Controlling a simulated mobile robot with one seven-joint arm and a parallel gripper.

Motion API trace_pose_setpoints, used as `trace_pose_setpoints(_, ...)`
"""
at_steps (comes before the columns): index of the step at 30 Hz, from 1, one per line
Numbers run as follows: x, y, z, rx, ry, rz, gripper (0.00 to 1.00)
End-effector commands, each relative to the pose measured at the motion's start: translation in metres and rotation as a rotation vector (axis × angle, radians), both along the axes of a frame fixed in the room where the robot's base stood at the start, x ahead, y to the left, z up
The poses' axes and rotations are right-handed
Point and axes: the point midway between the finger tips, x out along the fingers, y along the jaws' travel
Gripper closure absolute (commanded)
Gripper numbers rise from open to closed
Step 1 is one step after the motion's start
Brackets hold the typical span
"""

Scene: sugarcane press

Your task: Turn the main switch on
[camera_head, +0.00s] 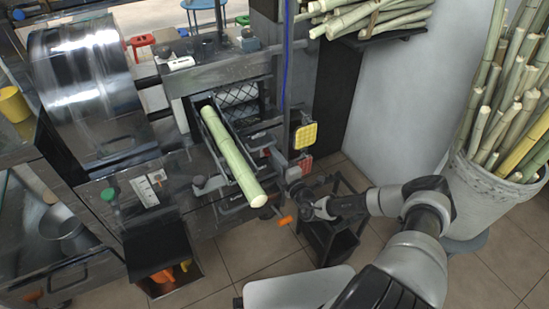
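I cannot tell for certain which part is the main switch. A white panel (145,189) with small controls, one of them red, is on the machine's front at the left. A green round button (108,194) sits just left of that panel. A yellow pad (305,136) and a red pad (302,166) are on the machine's right side. My gripper (298,193) is at the machine's right front, below the red pad and close to an orange handle (285,220). It is well to the right of the white panel. Its fingers are too small and dark to read.
A pale green cane (232,155) lies in the press feed and sticks out at the front. A dark stand (330,240) is under my gripper. A white bucket (490,200) of canes stands at the right. Open floor (235,255) lies in front of the machine.

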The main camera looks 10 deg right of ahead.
Motion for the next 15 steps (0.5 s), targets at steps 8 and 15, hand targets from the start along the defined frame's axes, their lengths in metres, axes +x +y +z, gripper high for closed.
trace_pose_setpoints(8, -0.015, -0.007, 0.002, 0.000, 0.001, -0.002, 0.69)
trace_pose_setpoints(15, -0.067, -0.024, 0.002, 0.001, 0.001, -0.003, 0.69)
